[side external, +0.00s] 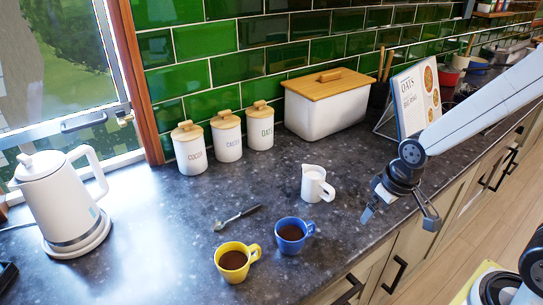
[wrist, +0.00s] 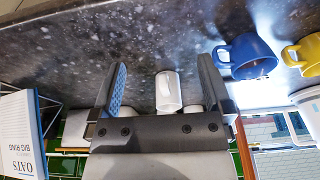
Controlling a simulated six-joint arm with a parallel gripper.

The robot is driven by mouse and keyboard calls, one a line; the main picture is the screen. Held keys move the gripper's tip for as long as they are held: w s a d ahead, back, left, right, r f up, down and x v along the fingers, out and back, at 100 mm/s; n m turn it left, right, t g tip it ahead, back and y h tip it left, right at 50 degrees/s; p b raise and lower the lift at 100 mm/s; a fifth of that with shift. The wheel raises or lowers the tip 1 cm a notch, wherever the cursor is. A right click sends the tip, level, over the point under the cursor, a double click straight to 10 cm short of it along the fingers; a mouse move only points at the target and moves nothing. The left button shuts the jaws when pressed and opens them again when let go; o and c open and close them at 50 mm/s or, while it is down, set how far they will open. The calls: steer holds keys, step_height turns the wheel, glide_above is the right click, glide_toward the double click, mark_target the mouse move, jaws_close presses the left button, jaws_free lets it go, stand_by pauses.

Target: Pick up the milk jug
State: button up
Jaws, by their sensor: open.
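The white milk jug (side external: 315,184) stands upright on the dark worktop, with its handle toward the right. My gripper (side external: 399,216) is open and empty, to the right of the jug and apart from it, near the worktop's front edge. In the wrist view my gripper (wrist: 162,68) has its two fingers spread wide.
A blue mug (side external: 292,235) and a yellow mug (side external: 234,262), both with dark drink, stand in front of the jug. A spoon (side external: 236,217) lies left of it. Behind are canisters (side external: 227,136), a bread bin (side external: 326,108) and a recipe stand (side external: 416,97). A kettle (side external: 62,203) stands left.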

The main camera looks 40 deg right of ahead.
steer(key=w+m, duration=0.1)
steer(key=m+g, duration=0.2)
steer(key=m, duration=1.2)
glide_above(328, 186)
steer(key=s, duration=0.1)
steer(key=shift+s+d+r, duration=0.1)
steer(key=shift+s+r, duration=0.05)
steer(key=shift+r, duration=0.15)
steer(key=shift+w+d+m+g, duration=0.1)
steer(key=shift+w+m+g, duration=0.2)
steer(key=shift+w+m, duration=0.5)
steer(key=shift+s+f, duration=0.1)
steer(key=shift+s, duration=0.15)
steer(key=shift+f, duration=1.25)
steer(key=shift+a+f, duration=0.15)
steer(key=shift+f, duration=1.15)
steer(key=shift+a+f, duration=0.1)
steer(key=shift+f, duration=1.2)
